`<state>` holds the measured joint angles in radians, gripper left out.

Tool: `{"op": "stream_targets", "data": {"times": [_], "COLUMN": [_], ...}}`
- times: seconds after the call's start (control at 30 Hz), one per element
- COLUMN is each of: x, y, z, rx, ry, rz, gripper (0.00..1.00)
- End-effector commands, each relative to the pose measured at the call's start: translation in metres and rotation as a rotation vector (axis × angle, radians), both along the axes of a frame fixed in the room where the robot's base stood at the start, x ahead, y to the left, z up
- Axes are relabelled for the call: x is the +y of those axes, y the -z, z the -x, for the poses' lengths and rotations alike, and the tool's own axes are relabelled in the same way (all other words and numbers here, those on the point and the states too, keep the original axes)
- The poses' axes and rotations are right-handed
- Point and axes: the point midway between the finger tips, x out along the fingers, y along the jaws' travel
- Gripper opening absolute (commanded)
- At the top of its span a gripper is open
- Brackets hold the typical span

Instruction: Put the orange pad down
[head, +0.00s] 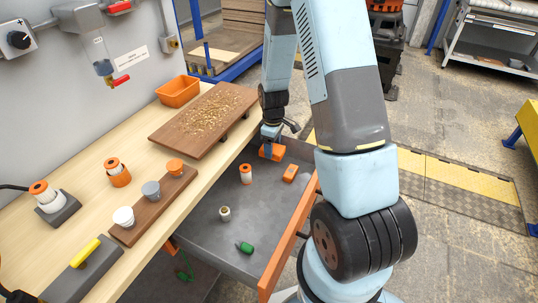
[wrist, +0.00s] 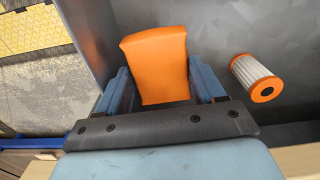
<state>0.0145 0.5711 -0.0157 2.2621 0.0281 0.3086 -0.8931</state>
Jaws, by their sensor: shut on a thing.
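My gripper (head: 270,146) is at the far end of the grey drawer (head: 215,240), pointing down. It is shut on the orange pad (head: 277,153), which shows below the fingers. In the wrist view the orange pad (wrist: 155,60) sits between the two blue fingers of my gripper (wrist: 160,88). The pad is over the drawer's grey floor; I cannot tell whether it touches it. A second, smaller orange block (head: 290,173) lies in the drawer to the right of the pad.
A white filter with orange caps (head: 246,174) is in the drawer; the wrist view shows it right of the pad (wrist: 257,77). A small pale cylinder (head: 225,213) and a green piece (head: 244,247) lie nearer. The drawer has an orange front edge (head: 290,240). The wooden bench (head: 80,160) is left.

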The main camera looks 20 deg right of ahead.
Motion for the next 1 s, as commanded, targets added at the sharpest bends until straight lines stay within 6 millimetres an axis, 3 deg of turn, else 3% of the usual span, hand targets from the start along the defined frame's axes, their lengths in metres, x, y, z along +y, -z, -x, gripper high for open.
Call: {"op": "stream_targets", "data": {"times": [0.23, 0.5, 0.7, 0.73, 1.0], "x": [0.000, 0.000, 0.000, 0.000, 0.000], "y": [0.012, 0.040, 0.042, 0.042, 0.041], "z": [0.000, 0.001, 0.001, 0.001, 0.000], "rx": [0.001, 0.002, 0.001, 0.001, 0.000], "ry": [0.000, 0.000, 0.000, 0.000, 0.000], "rz": [0.000, -0.001, 0.000, 0.000, 0.000], "gripper": [0.44, 0.44, 0.40, 0.69, 0.94]}}
